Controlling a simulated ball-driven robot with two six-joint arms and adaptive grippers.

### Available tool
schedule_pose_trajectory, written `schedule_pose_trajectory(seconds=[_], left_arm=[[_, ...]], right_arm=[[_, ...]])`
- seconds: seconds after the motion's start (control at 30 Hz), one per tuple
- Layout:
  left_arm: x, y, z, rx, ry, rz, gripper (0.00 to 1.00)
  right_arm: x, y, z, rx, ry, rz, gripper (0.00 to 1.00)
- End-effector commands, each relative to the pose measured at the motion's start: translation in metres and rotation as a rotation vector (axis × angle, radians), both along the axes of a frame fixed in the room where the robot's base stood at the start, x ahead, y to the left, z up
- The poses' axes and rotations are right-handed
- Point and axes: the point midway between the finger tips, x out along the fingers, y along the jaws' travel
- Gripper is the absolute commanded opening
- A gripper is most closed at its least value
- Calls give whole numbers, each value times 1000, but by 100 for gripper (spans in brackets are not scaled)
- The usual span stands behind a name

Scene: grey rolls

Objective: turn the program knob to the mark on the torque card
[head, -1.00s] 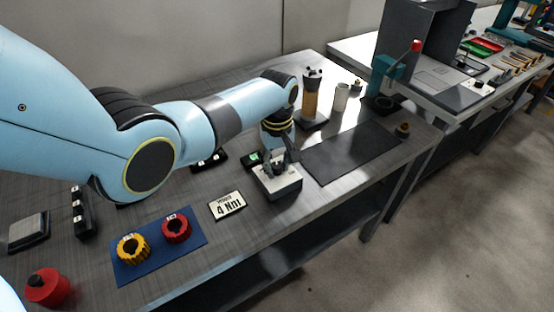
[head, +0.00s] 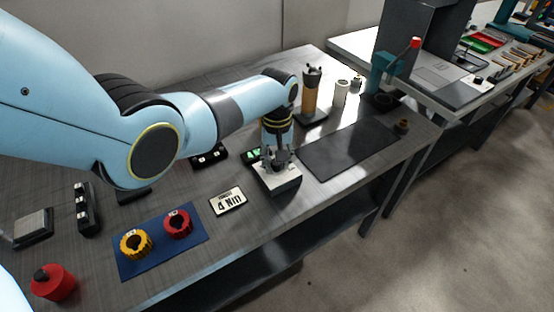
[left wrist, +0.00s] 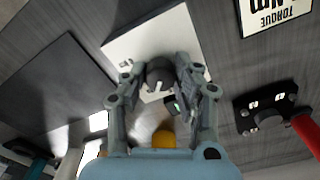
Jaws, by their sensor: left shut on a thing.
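A white box (head: 284,182) with a dark program knob stands near the front edge of the table. My left gripper (head: 277,160) points down over the box, its fingers shut on the knob. In the left wrist view the round dark knob (left wrist: 160,72) sits between the fingertips (left wrist: 160,78), with the white box top (left wrist: 130,48) around it. A pale notch shows at the knob's edge. I cannot read any scale marks. The torque card (head: 228,200), reading 4 Nm, lies flat left of the box; it also shows in the left wrist view (left wrist: 272,14). My right gripper is out of view.
A dark mat (head: 348,148) lies right of the box. A blue mat (head: 162,252) with a yellow ring (head: 136,243) and a red ring (head: 178,223) lies to the left. A brown cylinder (head: 311,95) and a pale cup (head: 341,93) stand behind. A small green-lit device (head: 254,154) is close by.

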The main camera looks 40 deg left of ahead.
Motion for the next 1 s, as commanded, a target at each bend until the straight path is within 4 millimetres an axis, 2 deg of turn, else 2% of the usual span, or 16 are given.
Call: schedule_pose_trajectory(seconds=[0.03, 0.07, 0.2, 0.47, 0.63, 0.77, 1.0], left_arm=[[-2, 0, -2, -1, 4, 0, 0], [-2, 0, -2, -1, 4, 0, 33], [-1, 0, -1, -1, 3, 1, 51], [0, 0, 0, -1, 1, 1, 52], [1, 0, 10, 0, -2, 1, 52], [0, 0, 31, 0, -4, 1, 52], [0, 0, 85, 1, -3, 1, 52]], right_arm=[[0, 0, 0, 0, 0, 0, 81], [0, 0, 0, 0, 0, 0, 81], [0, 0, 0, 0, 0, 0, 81], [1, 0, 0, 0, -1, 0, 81], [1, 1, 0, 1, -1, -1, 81], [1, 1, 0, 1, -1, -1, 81], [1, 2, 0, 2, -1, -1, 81]])
